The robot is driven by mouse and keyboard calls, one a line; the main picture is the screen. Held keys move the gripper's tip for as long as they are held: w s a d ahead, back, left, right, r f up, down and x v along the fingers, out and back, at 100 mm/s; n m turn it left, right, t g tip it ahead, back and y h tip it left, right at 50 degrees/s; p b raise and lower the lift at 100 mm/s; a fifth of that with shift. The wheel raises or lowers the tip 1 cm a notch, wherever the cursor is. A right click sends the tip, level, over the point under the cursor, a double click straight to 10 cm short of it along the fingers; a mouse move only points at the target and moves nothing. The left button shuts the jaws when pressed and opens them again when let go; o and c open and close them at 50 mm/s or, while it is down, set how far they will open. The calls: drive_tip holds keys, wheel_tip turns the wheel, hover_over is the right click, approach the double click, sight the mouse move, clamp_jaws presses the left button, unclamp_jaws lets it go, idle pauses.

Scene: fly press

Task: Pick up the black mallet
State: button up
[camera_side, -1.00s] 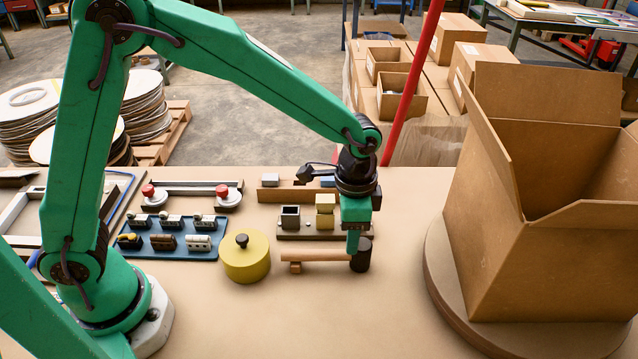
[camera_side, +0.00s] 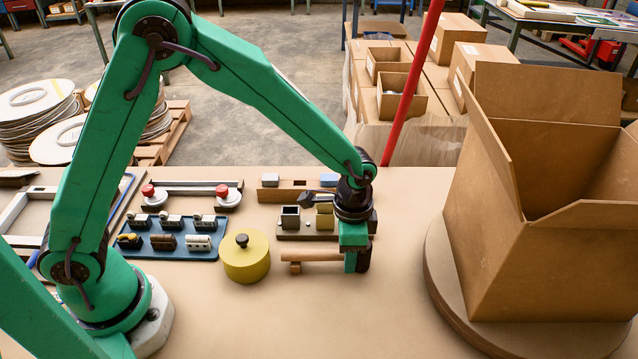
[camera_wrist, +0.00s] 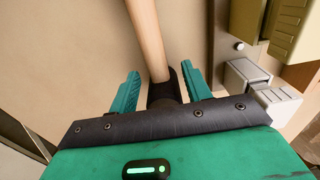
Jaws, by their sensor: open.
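The black mallet lies on the table with its pale wooden handle (camera_side: 312,255) pointing left and its dark head (camera_side: 363,258) at the right end. My gripper (camera_side: 352,262) is low over the mallet at the head end and partly hides it in the side view. In the wrist view, the green fingers (camera_wrist: 161,88) are spread apart, one on each side of the mallet (camera_wrist: 148,38) where the handle meets the dark head. A gap shows between each finger and the mallet. Much of the head is hidden by the gripper body.
A yellow lidded pot (camera_side: 246,262) stands left of the mallet. A fixture with small blocks (camera_side: 290,222) sits just behind it. A blue tray (camera_side: 170,245) of small parts is farther left. A large open cardboard box (camera_side: 550,240) stands at the right. The table front is clear.

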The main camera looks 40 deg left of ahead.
drive_tip(key=shift+f, duration=0.85)
clamp_jaws()
